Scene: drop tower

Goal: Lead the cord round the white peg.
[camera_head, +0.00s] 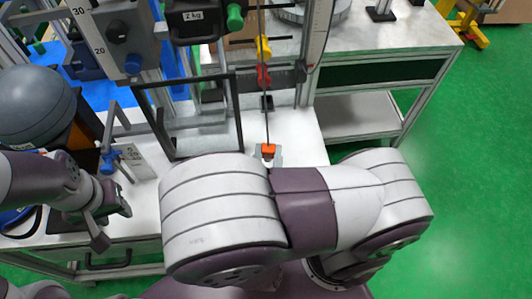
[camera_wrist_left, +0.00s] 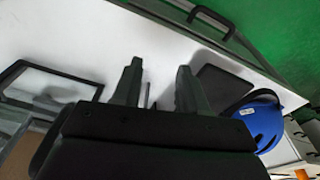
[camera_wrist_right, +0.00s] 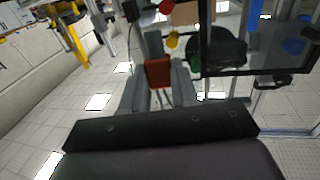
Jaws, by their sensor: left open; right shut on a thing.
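The cord (camera_head: 266,115) is a thin dark line. It runs down the tower front past a yellow peg (camera_head: 264,46) and a red peg (camera_head: 263,75) to an orange block (camera_head: 268,149). My right gripper (camera_head: 268,158) is shut on that orange block, which also shows between its fingers in the right wrist view (camera_wrist_right: 158,72). My right arm covers much of the lower middle of the head view. My left gripper (camera_head: 110,222) is open and empty over the bench's left front; its spread fingers show in the left wrist view (camera_wrist_left: 158,85). I cannot make out the white peg.
A dark open frame (camera_head: 183,157) stands on the white bench left of the cord. A green peg (camera_head: 236,18) and a 2 kg block (camera_head: 193,16) are above. A grey ball (camera_head: 38,104) and a small blue-handled clamp (camera_head: 110,160) are at left. Green floor lies at right.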

